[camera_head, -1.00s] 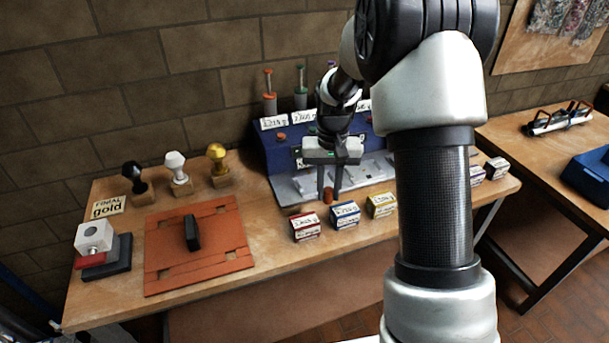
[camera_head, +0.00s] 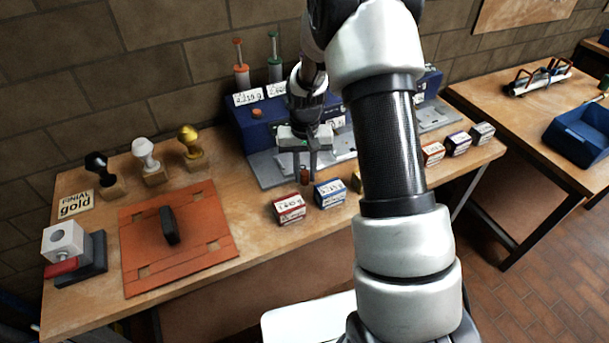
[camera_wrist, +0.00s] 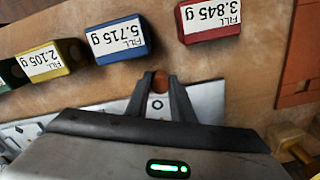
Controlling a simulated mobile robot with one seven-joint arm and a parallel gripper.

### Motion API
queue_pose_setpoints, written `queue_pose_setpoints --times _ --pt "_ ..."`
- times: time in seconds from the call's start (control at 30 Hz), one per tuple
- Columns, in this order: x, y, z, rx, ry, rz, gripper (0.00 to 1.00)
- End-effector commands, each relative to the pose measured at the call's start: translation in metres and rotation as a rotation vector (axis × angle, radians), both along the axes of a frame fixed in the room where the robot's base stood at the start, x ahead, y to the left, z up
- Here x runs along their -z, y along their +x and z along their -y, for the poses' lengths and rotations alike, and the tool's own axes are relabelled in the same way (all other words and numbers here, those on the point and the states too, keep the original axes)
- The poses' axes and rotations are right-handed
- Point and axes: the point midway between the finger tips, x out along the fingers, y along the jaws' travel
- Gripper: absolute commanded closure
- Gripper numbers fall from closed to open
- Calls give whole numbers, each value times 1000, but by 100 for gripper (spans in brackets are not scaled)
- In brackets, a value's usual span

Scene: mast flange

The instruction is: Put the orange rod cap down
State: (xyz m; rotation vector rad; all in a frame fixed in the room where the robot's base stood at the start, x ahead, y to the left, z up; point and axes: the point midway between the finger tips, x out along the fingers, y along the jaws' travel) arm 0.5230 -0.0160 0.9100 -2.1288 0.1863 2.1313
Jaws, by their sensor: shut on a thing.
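The orange rod cap (camera_wrist: 159,83) shows as a small orange-brown round piece between the fingertips in the wrist view. In the head view the orange rod cap (camera_head: 305,175) is a small upright piece low between the fingers. My gripper (camera_head: 304,178) points down and is shut on it, at the front edge of a grey plate behind the red and blue boxes. In the wrist view my gripper (camera_wrist: 159,80) has a finger on each side of the cap. I cannot tell whether the cap's underside touches the table.
A red box (camera_head: 289,208) and a blue box (camera_head: 330,193) stand just in front. A blue machine (camera_head: 262,122) with orange and green plungers stands behind. An orange mat (camera_head: 205,250) with a black block lies left. Bare wood (camera_head: 240,195) lies between mat and red box.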

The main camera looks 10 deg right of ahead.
Motion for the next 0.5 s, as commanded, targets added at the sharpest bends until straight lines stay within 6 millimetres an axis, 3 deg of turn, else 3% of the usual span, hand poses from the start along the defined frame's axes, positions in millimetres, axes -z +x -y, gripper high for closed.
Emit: queue_pose_setpoints --times 0.1,0.43,0.47,0.5 --pt "15 0 0 0 0 -1 100" --pt "19 0 0 0 0 1 100" --pt "19 0 0 0 0 1 77" --pt "18 0 0 0 0 1 70"
